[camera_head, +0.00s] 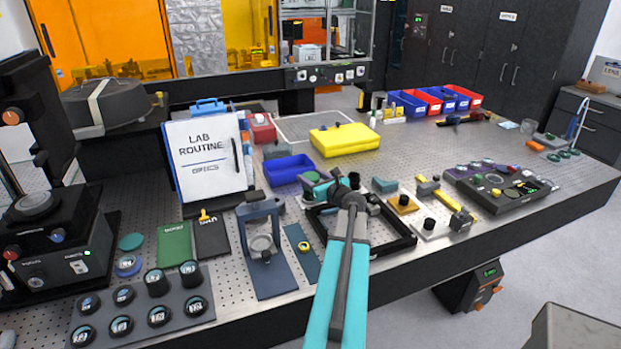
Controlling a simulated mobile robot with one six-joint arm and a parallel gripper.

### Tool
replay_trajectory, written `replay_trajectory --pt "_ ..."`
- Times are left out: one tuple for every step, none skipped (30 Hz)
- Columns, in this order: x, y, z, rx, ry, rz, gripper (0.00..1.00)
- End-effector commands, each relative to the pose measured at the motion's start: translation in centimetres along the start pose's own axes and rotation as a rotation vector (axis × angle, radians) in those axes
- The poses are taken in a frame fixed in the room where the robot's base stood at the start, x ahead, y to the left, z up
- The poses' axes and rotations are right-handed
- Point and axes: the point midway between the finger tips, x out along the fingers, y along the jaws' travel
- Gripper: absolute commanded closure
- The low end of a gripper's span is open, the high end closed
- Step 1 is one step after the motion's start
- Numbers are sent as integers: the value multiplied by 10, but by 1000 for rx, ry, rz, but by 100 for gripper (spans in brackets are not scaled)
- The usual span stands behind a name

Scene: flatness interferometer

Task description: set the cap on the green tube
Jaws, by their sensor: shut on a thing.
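My gripper (312,180) is at the far end of my teal and grey arm, above the bench behind the black square frame. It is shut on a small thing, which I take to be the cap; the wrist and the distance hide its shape. I cannot make out the green tube for certain. A small teal-green block (385,185) lies just right of my wrist, but it does not look like an upright tube. The fingertips are too small to show whether the held thing touches anything below.
A blue bin (288,168) and a yellow case (344,139) stand behind the arm. The black frame (395,236) lies around and under my wrist. A clipboard (207,160) stands at left, and a dark tray of parts (500,187) lies at right. Bare bench shows right of the yellow case.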

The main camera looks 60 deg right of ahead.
Motion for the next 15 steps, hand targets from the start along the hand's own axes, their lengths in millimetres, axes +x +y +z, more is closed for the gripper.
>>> replay_trajectory --pt "0 0 -2 0 0 0 71" --pt "0 0 -2 0 0 0 71" --pt "0 0 -3 0 0 0 71" --pt "0 0 -3 0 0 0 71" --pt "0 0 -4 0 0 0 71" --pt "0 0 -4 0 0 0 71" --pt "1 0 -5 0 0 0 71" --pt "1 0 -5 0 0 0 71" --pt "1 0 -6 0 0 0 71" --pt "1 0 -6 0 0 0 71" --pt "1 0 -7 0 0 0 71" --pt "1 0 -7 0 0 0 71" --pt "1 0 -8 0 0 0 71" --pt "1 0 -8 0 0 0 71" --pt "1 0 -8 0 0 0 71"
